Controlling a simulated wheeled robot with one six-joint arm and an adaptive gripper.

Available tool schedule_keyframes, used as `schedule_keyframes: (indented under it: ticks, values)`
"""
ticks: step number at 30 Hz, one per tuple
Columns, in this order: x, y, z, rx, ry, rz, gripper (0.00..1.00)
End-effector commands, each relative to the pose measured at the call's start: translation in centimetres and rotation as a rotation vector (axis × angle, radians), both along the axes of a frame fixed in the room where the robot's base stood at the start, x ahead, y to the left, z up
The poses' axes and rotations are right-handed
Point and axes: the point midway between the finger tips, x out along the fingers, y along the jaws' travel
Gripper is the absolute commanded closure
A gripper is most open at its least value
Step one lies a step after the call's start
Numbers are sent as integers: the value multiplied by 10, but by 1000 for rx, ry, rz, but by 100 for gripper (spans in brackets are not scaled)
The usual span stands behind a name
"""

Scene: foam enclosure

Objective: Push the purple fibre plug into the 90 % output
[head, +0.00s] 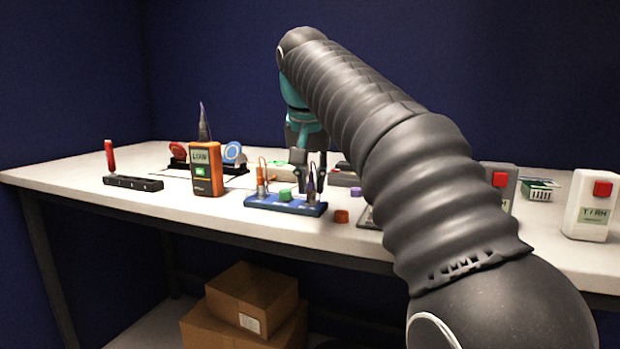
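A purple fibre plug (311,186) stands upright at the right end of a blue block (262,203), which has several positions along it. At this size I cannot tell whether the plug is fully seated. My gripper (310,171) points down right above the plug, with dark fingers around or just behind its upper end. I cannot tell whether they are closed on it. An orange plug (261,182) with a thin cable stands at the block's left end, and a green cap (285,195) sits in the middle. The output markings, including 90 %, are not readable.
An orange handheld meter (206,170) stands left of the block. A brown-orange cap (341,216) and a purple cap (356,191) lie to its right. A black strip with a red-handled tool (110,157) is at far left. My arm hides the table's right middle.

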Motion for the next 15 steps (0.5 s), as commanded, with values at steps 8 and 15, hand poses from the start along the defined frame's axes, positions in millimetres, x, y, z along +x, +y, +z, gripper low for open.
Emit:
schedule_keyframes:
  ticks: [8,15]
  values:
    - [0,0,0,0,0,0,51]
    - [-2,0,5,0,0,0,51]
